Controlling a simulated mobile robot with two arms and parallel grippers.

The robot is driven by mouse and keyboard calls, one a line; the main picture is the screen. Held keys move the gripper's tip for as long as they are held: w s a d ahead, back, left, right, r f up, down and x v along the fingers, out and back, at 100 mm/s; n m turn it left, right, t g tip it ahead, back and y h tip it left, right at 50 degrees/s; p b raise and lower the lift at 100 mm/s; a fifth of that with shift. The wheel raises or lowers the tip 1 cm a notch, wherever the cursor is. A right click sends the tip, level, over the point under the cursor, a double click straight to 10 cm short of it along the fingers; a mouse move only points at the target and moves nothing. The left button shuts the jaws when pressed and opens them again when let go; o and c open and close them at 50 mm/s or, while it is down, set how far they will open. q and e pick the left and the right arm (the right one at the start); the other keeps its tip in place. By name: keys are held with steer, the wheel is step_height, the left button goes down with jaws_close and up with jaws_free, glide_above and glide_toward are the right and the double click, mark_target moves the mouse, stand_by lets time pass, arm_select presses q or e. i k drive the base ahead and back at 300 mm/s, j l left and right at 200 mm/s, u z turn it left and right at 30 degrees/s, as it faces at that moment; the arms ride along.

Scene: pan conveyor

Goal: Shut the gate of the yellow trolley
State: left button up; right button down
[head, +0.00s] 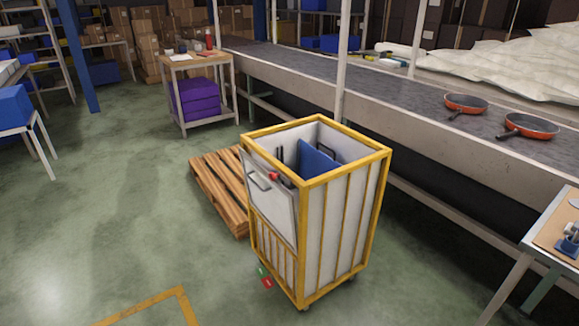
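The yellow trolley (345,215) stands upright on the floor in the middle of the head view, with a yellow frame and pale panels. Its gate (275,213) is a pale panel on the left-facing side, above yellow bars. The panel seems to lean slightly outward at the top; I cannot tell how wide the gap is. A blue panel (317,163) and dark items stand inside the trolley. Neither of my grippers is in view.
A wooden pallet (218,190) lies close behind and left of the trolley. The conveyor (400,105) with two orange pans (465,104) runs behind and to the right. A workbench (548,237) stands at the right edge.

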mark_target(276, 204)
steer(key=i+j+z, duration=0.15)
steer(key=j, duration=0.2)
steer(key=i+j+z, duration=0.35)
steer(key=j, duration=0.35)
steer(key=i+j+z, duration=0.15)
steer(key=j, duration=0.25)
steer(key=i+j+z, duration=0.2)
steer(key=j, duration=0.2)
